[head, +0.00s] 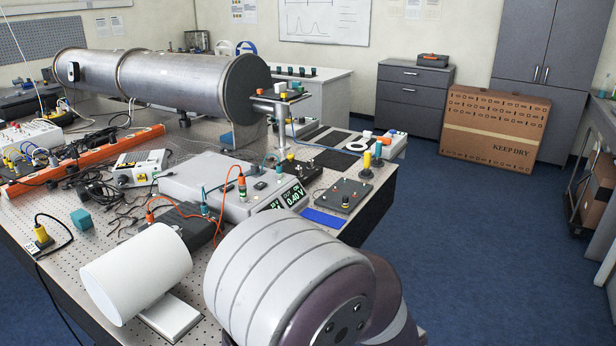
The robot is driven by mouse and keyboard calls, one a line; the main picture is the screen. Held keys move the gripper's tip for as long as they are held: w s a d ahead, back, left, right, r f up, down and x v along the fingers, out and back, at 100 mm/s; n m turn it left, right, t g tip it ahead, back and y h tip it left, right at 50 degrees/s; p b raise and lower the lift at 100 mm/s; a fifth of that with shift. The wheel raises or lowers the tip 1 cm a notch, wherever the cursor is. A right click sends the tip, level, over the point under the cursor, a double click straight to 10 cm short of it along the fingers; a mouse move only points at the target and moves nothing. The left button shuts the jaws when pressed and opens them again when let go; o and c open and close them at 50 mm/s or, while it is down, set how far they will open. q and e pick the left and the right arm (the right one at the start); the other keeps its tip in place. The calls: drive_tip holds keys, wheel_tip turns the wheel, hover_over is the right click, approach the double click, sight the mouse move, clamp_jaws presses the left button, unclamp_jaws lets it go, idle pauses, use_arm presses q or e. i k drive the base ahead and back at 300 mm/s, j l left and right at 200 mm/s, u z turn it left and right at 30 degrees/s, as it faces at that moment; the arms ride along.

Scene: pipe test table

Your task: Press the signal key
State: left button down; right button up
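I cannot tell for sure which device is the signal key. A small dark-based device with metal posts (301,167) stands on the perforated table (225,325), near its right side. Just in front and right of it lies a flat grey box (343,196) with small knobs and a red-and-yellow part on top. A grey power supply (225,184) with lit displays, one reading 0.40, stands left of both. Neither of my grippers shows in the head view. A large ribbed link of my arm fills the lower middle and hides part of the table's front.
A long metal tube (165,82) lies across the back. An orange rail (85,160), cables and a teal block (82,219) crowd the left. A blue pad (324,218) lies at the right edge. A white cylinder (135,272) is front left.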

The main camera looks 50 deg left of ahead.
sight(260, 186)
drive_tip(key=i+u, duration=0.25)
drive_tip(key=i, duration=0.35)
drive_tip(key=i+u, duration=0.25)
drive_tip(key=i, duration=0.35)
drive_tip(key=i+l+u, duration=0.25)
drive_tip(key=i, duration=0.35)
drive_tip(key=i+j+u, duration=0.15)
drive_tip(key=u, duration=0.3)
drive_tip(key=i+u, duration=0.4)
drive_tip(key=i+j+u, duration=0.1)
drive_tip(key=u, duration=0.35)
drive_tip(key=i+l+u, duration=0.15)
drive_tip(key=i+u, duration=0.45)
